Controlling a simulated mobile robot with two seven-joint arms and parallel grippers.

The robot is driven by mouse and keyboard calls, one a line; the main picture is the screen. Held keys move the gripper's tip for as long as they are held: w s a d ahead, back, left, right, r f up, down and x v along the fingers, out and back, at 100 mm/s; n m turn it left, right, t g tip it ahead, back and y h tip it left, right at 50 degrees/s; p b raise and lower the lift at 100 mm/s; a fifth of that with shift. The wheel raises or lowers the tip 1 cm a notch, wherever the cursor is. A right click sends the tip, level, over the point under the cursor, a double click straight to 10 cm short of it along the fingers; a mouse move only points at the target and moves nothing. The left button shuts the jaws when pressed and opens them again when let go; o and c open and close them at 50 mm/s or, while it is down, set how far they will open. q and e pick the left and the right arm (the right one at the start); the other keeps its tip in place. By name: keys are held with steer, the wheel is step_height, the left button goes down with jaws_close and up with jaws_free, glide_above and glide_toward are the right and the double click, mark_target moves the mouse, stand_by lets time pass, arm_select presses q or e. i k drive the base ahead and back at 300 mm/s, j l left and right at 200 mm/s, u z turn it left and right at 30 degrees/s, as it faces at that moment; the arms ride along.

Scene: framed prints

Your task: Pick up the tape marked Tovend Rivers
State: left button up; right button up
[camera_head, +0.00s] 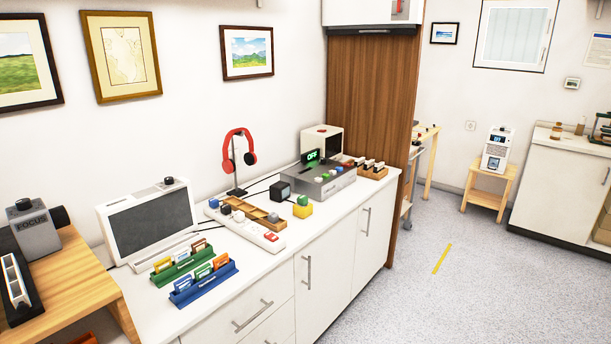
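Several small labelled tapes stand upright in two racks on the white counter. The blue rack (184,301) in front holds a blue tape (183,284), a teal one (203,271) and an orange one (221,261). The lettering is too small to read, so I cannot tell which is marked Tovend Rivers. Neither of my grippers is in view.
A grey-screened monitor (149,222) stands behind the racks. A power strip (243,229), wooden tray (252,212), headphone stand (237,165) and grey console (318,178) lie to the right. A wooden table (72,282) borders the counter's left.

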mark_target(379, 167)
steer(key=i+l, duration=0.85)
steer(key=i, duration=0.15)
steer(key=i+l, duration=0.85)
steer(key=i, duration=0.15)
steer(key=i+l, duration=0.25)
steer(key=i, duration=0.25)
steer(key=i+l, duration=0.3)
steer(key=i, duration=0.2)
steer(key=i+l, duration=0.25)
steer(key=i, duration=0.3)
